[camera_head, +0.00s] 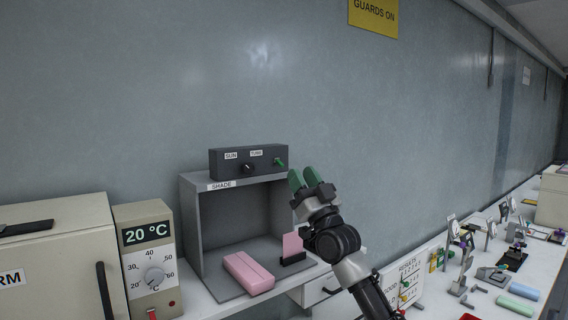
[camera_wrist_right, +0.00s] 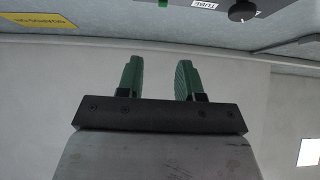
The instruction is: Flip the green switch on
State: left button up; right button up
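The green switch (camera_head: 280,163) is a small green lever at the right end of the front of a dark control box (camera_head: 224,164). The box sits on top of a grey viewing booth (camera_head: 188,222) against the wall. A small piece of green shows at the top edge of the right wrist view (camera_wrist_right: 163,3), beside the TUBE label. My right gripper (camera_head: 303,176) is just right of the switch and slightly lower, apart from it in the picture. Its green fingers are parted and empty, as the right wrist view (camera_wrist_right: 159,60) shows. My left gripper is out of view.
A black knob (camera_head: 247,168) is left of the switch. A pink block (camera_head: 248,272) and an upright pink card (camera_head: 292,245) are in the booth. A temperature unit (camera_head: 150,258) stands left. Open wall lies above the box; a cluttered bench (camera_head: 484,297) runs right.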

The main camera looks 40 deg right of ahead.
aim_at(282, 166)
jog(key=w, duration=0.2)
jog(key=w+p, duration=0.1)
jog(key=w, duration=0.1)
jog(key=w+d+p, duration=0.1)
jog(key=w, duration=0.1)
jog(key=shift+w, duration=0.4)
jog(key=shift+w+r+p, duration=0.3)
jog(key=shift+r+p, duration=0.1)
jog(key=shift+p, duration=0.4)
jog(key=shift+f, duration=0.1)
jog(key=shift+c, duration=0.9)
grip_shut()
